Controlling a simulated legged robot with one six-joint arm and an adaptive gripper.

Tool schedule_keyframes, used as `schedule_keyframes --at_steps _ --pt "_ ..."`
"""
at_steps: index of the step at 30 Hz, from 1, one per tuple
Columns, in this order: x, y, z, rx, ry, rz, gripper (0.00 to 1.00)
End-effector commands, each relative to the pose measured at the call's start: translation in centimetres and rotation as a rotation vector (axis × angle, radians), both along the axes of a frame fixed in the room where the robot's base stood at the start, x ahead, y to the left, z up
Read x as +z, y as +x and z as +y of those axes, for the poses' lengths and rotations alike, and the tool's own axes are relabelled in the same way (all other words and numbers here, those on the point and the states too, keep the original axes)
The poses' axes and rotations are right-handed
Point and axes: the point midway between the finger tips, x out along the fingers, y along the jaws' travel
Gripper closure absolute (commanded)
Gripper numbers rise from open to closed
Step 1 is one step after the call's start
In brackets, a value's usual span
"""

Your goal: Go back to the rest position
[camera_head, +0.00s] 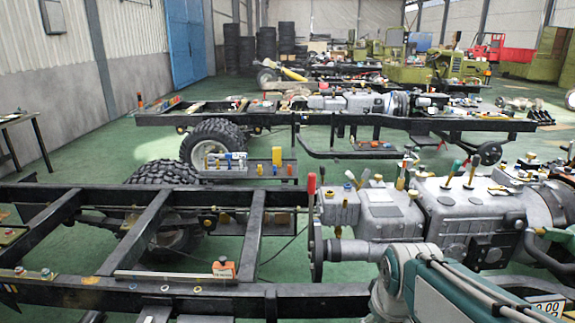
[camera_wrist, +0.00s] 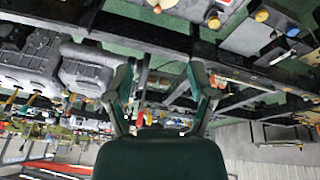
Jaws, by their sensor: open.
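My gripper (camera_wrist: 160,78) shows in the wrist view with its two green fingers spread apart. It is open and nothing is between the fingers. The wrist view is upside down, with dark chassis rails and a grey gearbox (camera_wrist: 97,72) beyond the fingers. In the head view my arm's teal and grey links fill the lower right corner. My gripper cannot be made out in the head view.
A near chassis frame (camera_head: 133,245) with a grey engine and gearbox (camera_head: 470,215) spans the foreground, close to my arm. A second chassis frame (camera_head: 340,118) stands behind it. A table (camera_head: 18,118) is at far left. Green floor (camera_head: 95,150) is clear at left.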

Motion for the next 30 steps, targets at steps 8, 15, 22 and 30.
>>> schedule_keyframes --at_steps 8,15,22,30 --pt "2.8 -5.4 0.6 -0.149 0.062 -0.086 0.29" --pt "3.7 -9.5 0.9 -0.267 0.122 -0.144 0.29" --pt "3.8 -10.9 1.0 -0.313 0.147 -0.163 0.29" --pt "3.8 -10.9 1.0 -0.314 0.147 -0.163 0.29"
